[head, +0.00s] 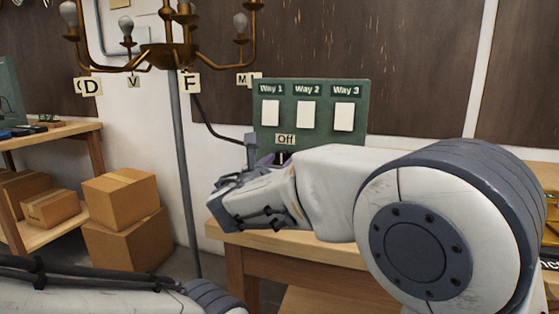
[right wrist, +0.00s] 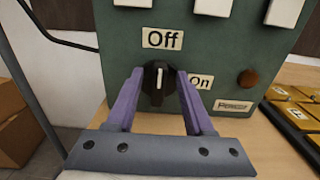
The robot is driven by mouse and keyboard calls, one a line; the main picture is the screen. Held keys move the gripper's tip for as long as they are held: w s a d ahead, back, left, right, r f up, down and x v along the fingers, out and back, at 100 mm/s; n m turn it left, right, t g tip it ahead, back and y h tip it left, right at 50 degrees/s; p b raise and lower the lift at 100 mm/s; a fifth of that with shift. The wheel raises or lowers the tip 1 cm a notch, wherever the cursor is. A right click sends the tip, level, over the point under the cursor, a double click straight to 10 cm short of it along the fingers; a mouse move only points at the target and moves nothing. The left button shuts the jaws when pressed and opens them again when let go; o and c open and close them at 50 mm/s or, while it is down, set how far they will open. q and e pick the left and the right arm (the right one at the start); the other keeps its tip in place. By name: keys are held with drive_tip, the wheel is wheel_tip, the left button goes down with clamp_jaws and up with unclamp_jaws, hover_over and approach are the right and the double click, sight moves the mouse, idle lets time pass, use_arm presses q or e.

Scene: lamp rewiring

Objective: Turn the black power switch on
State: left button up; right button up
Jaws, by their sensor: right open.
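The black power switch (right wrist: 157,88) is a round knob on the front of the green panel (right wrist: 118,60). Its pointer stands upright toward the "Off" label (right wrist: 162,39); the "On" label (right wrist: 200,81) is to its right. My right gripper (right wrist: 160,72) is open, with one purple finger on each side of the knob. A small gap shows beside the knob; I cannot tell whether either finger touches it. In the head view the panel (head: 318,111) stands on the table, and my right gripper and arm hide most of the knob. My left gripper is out of view.
Three white switches (head: 307,115) sit above the knob. A brown round part (right wrist: 248,78) is on the panel's right, near the "Power" label (right wrist: 234,106). Yellow letter tiles (right wrist: 300,112) lie at right. A brass chandelier (head: 167,55) hangs at upper left.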

clamp_jaws()
drive_tip(key=shift+f, duration=0.1)
